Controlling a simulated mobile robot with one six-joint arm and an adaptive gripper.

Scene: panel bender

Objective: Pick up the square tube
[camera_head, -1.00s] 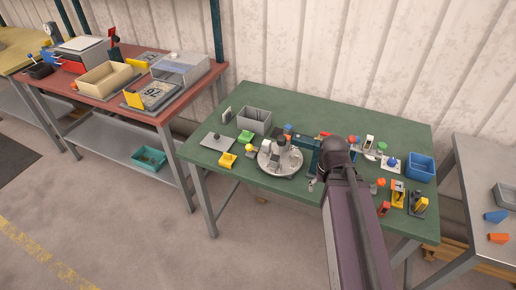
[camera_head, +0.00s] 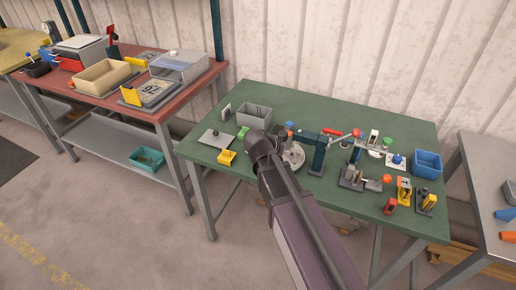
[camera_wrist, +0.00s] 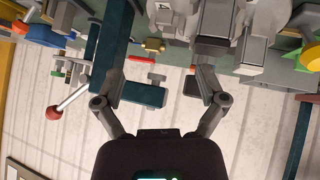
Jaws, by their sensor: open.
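I cannot tell for sure which thing is the square tube. A round grey disc fixture (camera_head: 297,158) stands mid-table in the head view, partly hidden by my arm. Grey upright blocks (camera_wrist: 216,22) show beyond my fingers in the wrist view.
The green table (camera_head: 350,110) holds a grey bin (camera_head: 254,117), a blue bin (camera_head: 426,163), a yellow block (camera_head: 227,158), a grey vise (camera_head: 355,178) and a red block (camera_head: 390,206). The table's back strip is mostly clear. A red-topped table (camera_head: 140,110) stands at left.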

